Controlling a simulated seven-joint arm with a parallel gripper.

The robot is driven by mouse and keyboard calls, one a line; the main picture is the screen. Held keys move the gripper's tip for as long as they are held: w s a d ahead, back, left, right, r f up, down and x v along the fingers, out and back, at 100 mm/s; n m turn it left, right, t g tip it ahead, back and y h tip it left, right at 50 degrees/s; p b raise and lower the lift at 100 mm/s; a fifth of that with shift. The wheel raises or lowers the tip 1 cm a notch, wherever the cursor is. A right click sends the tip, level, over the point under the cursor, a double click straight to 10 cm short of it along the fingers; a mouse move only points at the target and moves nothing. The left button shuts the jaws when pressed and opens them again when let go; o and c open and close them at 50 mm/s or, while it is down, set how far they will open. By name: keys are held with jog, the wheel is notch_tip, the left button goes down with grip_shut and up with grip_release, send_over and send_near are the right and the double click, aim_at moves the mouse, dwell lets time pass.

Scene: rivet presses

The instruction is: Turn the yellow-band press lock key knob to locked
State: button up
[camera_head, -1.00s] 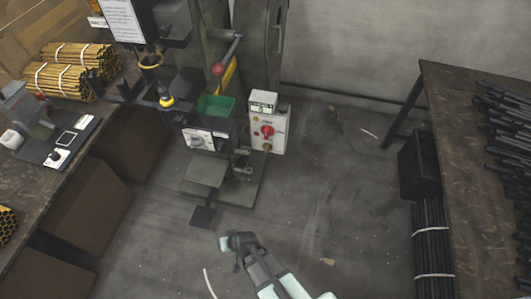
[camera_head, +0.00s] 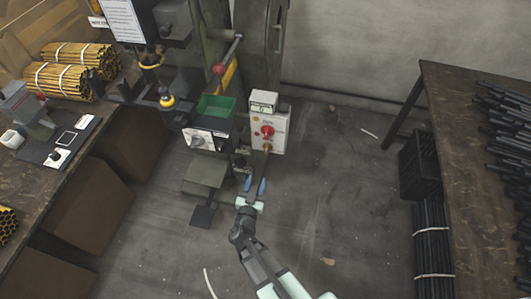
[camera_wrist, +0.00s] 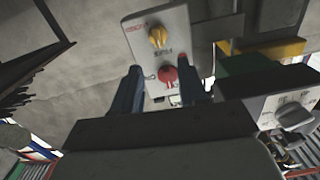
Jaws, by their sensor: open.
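The press (camera_head: 262,60) stands at the back with a yellow band (camera_head: 229,73) on its side. A light grey control box (camera_head: 281,135) on it carries a red knob (camera_head: 267,131) and, below that, a small yellow-brown knob (camera_head: 267,149). In the wrist view, which is upside down, the yellow knob (camera_wrist: 157,37) is above the red knob (camera_wrist: 167,74). I cannot read the labels or tell the lock position. My gripper (camera_head: 255,184) is open and empty, below and in front of the box, with blue fingers pointing at it. In the wrist view the gripper (camera_wrist: 160,82) frames the red knob, apart from it.
A workbench with yellow rod bundles (camera_head: 62,82) is at left. A table with dark rods (camera_head: 505,115) is at right. The floor between is mostly clear.

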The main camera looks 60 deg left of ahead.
aim_at(266, 151)
jog(key=shift+n, duration=0.3)
jog(key=x, duration=1.3)
jog(key=shift+w+a+r, duration=0.15)
jog(key=shift+w+r, duration=0.15)
jog(key=shift+w, duration=0.15)
jog(key=shift+c, duration=0.3)
grip_shut()
